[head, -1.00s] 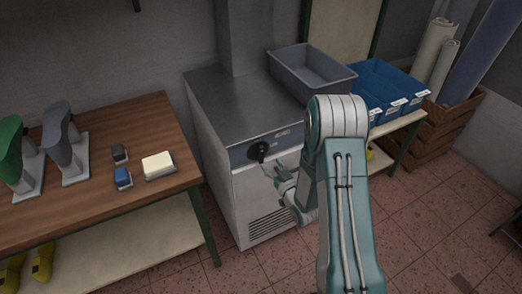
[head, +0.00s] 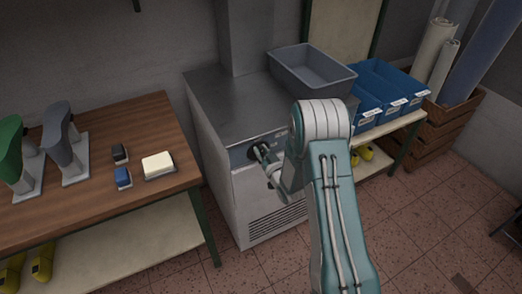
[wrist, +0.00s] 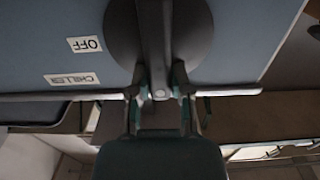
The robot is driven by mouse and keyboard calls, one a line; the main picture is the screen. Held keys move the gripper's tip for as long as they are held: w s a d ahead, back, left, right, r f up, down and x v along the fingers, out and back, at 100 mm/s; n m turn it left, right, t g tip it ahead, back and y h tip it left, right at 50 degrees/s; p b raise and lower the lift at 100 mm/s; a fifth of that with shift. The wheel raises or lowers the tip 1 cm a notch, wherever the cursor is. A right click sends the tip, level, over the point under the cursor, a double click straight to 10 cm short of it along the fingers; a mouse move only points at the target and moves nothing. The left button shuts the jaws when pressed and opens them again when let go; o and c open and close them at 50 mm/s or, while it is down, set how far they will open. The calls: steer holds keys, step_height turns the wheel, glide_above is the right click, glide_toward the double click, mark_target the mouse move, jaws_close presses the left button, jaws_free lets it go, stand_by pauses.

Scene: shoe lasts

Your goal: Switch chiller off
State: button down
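The chiller (head: 225,105) is a steel cabinet with a blue-grey front panel (head: 240,155). Its dark round knob (wrist: 120,35) has a bar handle (wrist: 157,40) across it. In the wrist view, an OFF label (wrist: 85,43) and a CHILLER label (wrist: 72,79) sit left of the knob. My gripper (wrist: 158,72) is at the knob, with one finger on each side of the handle's end. The fingers look apart, with narrow gaps to the handle; contact is not clear. In the head view, my gripper (head: 262,156) partly covers the knob.
A grey bin (head: 310,75) stands on the chiller's right side, with blue bins (head: 385,90) beyond it. A wooden table (head: 100,180) with shoe lasts (head: 60,145), small blocks and a pale block (head: 158,165) is at the left. Wooden crates (head: 440,135) stand at the right.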

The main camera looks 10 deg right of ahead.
stand_by(0.4)
steer(key=shift+w+d+f+m, duration=0.1)
steer(key=shift+d+f+m, duration=0.35)
steer(key=shift+m, duration=2.55)
steer(key=shift+w+d+f+m, duration=0.15)
steer(key=shift+d+f+m, duration=0.25)
steer(key=shift+m, duration=2.6)
steer(key=shift+w+d+f+m, duration=0.1)
steer(key=shift+d+f+m, duration=0.35)
steer(key=shift+m, duration=2.55)
steer(key=c, duration=0.5)
jaws_free()
steer(key=shift+d+f, duration=0.1)
steer(key=shift+c, duration=0.2)
